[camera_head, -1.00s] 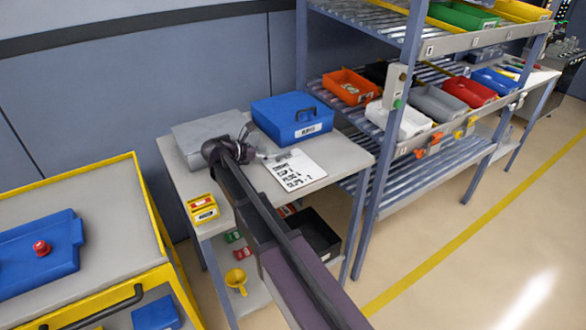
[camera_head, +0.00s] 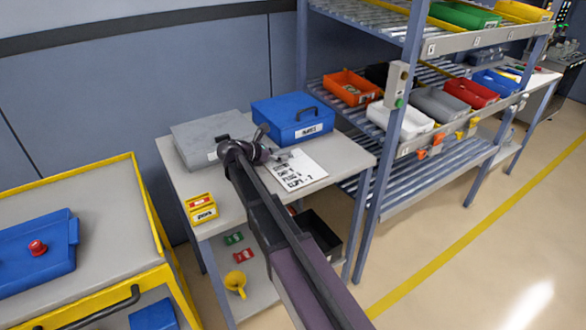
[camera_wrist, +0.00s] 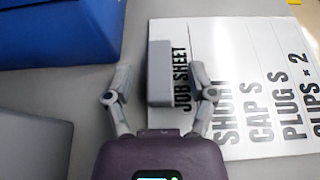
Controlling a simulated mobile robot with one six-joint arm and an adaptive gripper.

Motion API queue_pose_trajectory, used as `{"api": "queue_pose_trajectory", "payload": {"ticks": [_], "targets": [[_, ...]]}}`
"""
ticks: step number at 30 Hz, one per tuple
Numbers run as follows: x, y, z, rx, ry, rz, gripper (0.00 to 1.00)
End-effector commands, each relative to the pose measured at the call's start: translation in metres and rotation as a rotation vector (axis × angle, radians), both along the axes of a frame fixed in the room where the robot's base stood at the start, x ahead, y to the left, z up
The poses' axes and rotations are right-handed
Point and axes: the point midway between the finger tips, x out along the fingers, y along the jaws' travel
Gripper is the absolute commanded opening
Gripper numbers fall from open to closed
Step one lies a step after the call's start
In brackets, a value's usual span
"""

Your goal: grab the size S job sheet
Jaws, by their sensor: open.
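The white job sheet (camera_head: 300,174) lies on the grey table, in front of the blue case. In the wrist view the sheet (camera_wrist: 240,50) carries black print reading "JOB SHEET", "SHORT", "CAP S", "PLUG S" and "CLIPS × 2", its right part cut off. A grey block (camera_wrist: 159,72) sits at the sheet's left edge. My gripper (camera_wrist: 159,94) is open, one finger on each side of the block's near end, with visible gaps to it. The right finger overlaps the sheet in the picture. In the head view my gripper (camera_head: 267,146) is small and partly hidden by my arm.
The blue case (camera_head: 292,118) stands just behind the sheet, and a grey case (camera_head: 208,135) stands to the left. A small yellow box (camera_head: 202,208) is near the table's front left. A rack with coloured bins (camera_head: 402,118) stands at the right.

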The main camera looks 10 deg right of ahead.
Motion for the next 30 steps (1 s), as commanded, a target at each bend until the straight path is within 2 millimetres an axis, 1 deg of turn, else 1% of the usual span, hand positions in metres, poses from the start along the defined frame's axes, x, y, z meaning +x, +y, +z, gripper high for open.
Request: {"api": "queue_pose_trajectory", "payload": {"ticks": [13, 14, 15, 17, 18, 20, 21, 30], "targets": [[-0.0001, -0.0004, 0.0004, 0.000, -0.001, -0.001, 0.71], [-0.0001, -0.0004, 0.0004, 0.000, -0.001, -0.001, 0.62], [0.0000, -0.0005, 0.0003, 0.000, -0.001, -0.001, 0.51], [-0.0001, -0.0006, 0.0003, 0.000, -0.001, -0.001, 0.33], [0.0000, -0.0006, 0.0003, 0.000, -0.001, -0.001, 0.21], [-0.0001, -0.0007, 0.0003, 0.000, -0.001, -0.001, 0.03], [-0.0001, -0.0007, 0.0003, 0.000, -0.001, -0.001, 0.00], [-0.0002, -0.0011, 0.0002, 0.001, 0.000, -0.002, 0.00]]}}
